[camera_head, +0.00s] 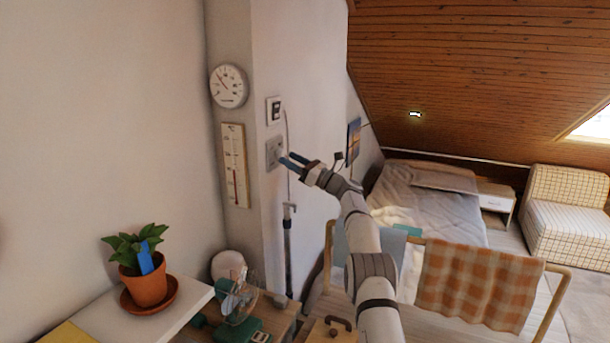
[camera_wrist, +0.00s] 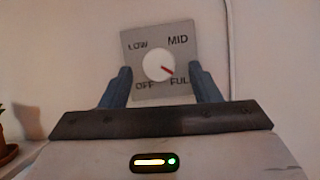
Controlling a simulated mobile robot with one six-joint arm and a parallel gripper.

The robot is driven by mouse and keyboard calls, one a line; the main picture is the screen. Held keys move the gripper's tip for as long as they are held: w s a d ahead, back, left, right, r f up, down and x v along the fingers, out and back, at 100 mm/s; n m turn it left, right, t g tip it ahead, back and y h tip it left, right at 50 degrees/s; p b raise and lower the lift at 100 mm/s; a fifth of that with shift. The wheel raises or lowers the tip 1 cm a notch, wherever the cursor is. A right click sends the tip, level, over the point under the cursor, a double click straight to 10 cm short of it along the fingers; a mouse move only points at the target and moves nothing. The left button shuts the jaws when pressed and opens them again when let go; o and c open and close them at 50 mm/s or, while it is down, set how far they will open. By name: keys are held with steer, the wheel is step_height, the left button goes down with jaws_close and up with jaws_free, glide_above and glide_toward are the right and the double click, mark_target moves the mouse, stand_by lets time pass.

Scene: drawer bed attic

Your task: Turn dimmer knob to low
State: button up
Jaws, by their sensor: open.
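The dimmer is a grey square plate (camera_wrist: 184,37) on the white wall with a round white knob (camera_wrist: 158,65) in its middle. The plate is marked LOW upper left, MID upper right, OFF lower left and FULL lower right. The knob's red pointer aims to the lower right, toward FULL. The plate also shows in the head view (camera_head: 273,152), partly behind my fingers. My gripper (camera_wrist: 160,86) is open, its two blue fingers on either side below the knob; I cannot tell whether they touch the plate. It also shows in the head view (camera_head: 291,160) close to the plate.
A small framed wall panel (camera_head: 274,110) sits just above the dimmer. A round dial (camera_head: 229,86) and a thermometer (camera_head: 235,165) hang to the left. A grey upright pole (camera_head: 289,245) stands below. A rail with a checked cloth (camera_head: 475,283) and a bed (camera_head: 428,200) lie right.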

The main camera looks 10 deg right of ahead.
steer(key=b+v, duration=0.3)
steer(key=v, duration=0.3)
